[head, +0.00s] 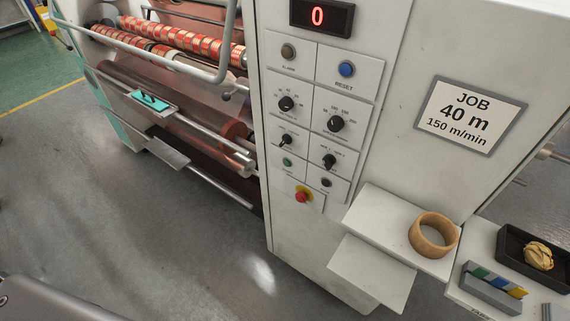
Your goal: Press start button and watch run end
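The machine's control panel (318,120) faces me in the head view. A small green button (287,162) sits low on its left side and looks like the start button; its label is too small to read. A dark button (326,183) is to its lower right, and a red mushroom button (302,196) on a yellow base is below. The counter display (321,17) reads 0 in red. A sign (470,113) reads JOB 40 m, 150 m/min. Neither of my grippers is in view.
Striped rolls (160,42) sit behind a bent grey rail (150,50) at left. A blue RESET button (347,69) and several black knobs are on the panel. A shelf (385,215) holds a cardboard ring (433,235); a black tray (515,255) is at right. Floor is clear in front.

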